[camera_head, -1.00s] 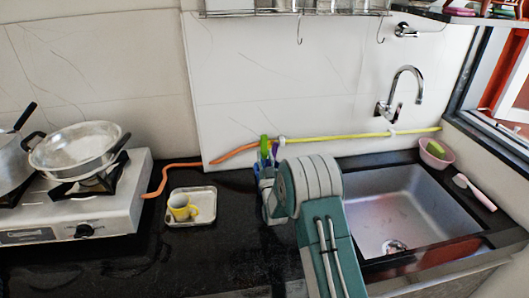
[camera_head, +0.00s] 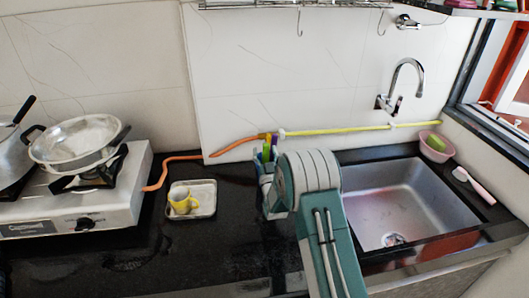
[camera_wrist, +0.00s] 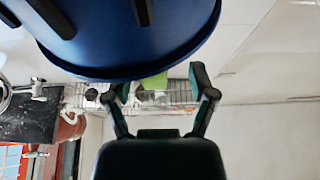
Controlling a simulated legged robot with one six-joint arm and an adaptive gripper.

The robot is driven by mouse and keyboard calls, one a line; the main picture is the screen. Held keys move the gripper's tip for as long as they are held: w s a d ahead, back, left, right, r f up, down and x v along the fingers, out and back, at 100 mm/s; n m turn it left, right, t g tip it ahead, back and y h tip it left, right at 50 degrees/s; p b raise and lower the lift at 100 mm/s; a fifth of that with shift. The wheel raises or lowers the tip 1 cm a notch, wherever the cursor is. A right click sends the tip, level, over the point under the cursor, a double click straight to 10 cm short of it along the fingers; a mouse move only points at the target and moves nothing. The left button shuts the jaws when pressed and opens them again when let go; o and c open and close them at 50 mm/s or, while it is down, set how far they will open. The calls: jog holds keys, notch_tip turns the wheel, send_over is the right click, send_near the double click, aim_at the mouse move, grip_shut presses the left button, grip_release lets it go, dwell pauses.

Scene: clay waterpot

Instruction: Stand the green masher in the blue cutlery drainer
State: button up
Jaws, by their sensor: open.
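The blue cutlery drainer (camera_wrist: 130,55) fills the upper part of the wrist view, which is upside down, with dark slots in its wall. A green piece (camera_wrist: 154,82), which looks like part of the masher, shows just past its rim. My gripper (camera_wrist: 160,90) is open, with one finger on each side of the green piece; I cannot tell whether they touch it. In the head view, a green upright tip (camera_head: 266,153) stands at the drainer's place (camera_head: 265,170), beside my arm. My arm hides most of the drainer and my gripper there.
A yellow cup (camera_head: 183,201) sits on a white tray (camera_head: 204,208) left of my arm. The stove (camera_head: 120,200) with pans is farther left. The sink (camera_head: 420,200) and tap (camera_head: 405,75) are on the right. An orange and yellow hose (camera_head: 340,131) runs along the wall.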

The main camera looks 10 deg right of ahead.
jog(key=v, duration=0.7)
jog(key=shift+s+f, duration=0.2)
jog(key=shift+f, duration=0.05)
dwell(0.6)
